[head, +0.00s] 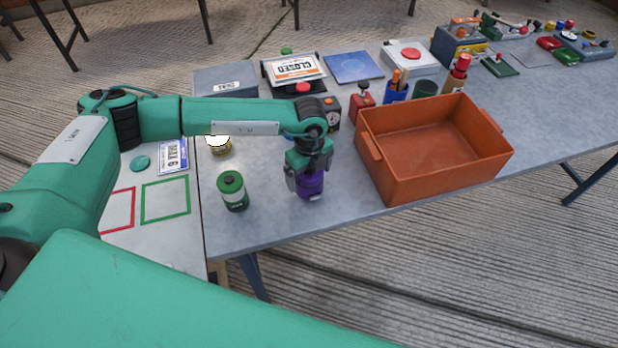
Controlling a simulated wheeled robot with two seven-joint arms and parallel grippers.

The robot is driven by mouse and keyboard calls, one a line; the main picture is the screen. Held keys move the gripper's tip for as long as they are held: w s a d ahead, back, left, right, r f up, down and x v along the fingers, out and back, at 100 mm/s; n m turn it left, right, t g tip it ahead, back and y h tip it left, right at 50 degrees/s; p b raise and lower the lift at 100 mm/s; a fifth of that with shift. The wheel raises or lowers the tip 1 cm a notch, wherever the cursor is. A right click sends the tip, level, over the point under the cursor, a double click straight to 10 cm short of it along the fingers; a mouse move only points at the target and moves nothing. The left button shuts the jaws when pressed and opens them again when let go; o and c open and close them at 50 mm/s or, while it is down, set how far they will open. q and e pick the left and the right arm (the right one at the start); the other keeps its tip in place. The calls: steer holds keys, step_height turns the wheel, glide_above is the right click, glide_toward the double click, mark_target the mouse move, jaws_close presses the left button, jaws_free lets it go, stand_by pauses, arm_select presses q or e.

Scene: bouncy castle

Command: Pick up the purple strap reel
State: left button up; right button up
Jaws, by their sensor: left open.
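The purple strap reel (311,186) stands on the grey table near its front edge, left of the orange bin. My left gripper (308,178) reaches down over it from above, its fingers around the upper part of the reel. The jaws are open, and the gripper hides the reel's top. I cannot tell whether a finger touches it. My right gripper is not in view.
A green canister (232,191) stands left of the reel, and a yellow-banded tin (219,145) is behind it. The orange bin (436,178) is to the right. A red stamp-like item (361,101) and a blue pen cup (396,92) stand behind. The table's front edge (300,229) is close.

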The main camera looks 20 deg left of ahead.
arm_select(q)
steer(key=c, duration=1.2)
steer(key=shift+r, duration=0.1)
steer(key=shift+c, duration=0.8)
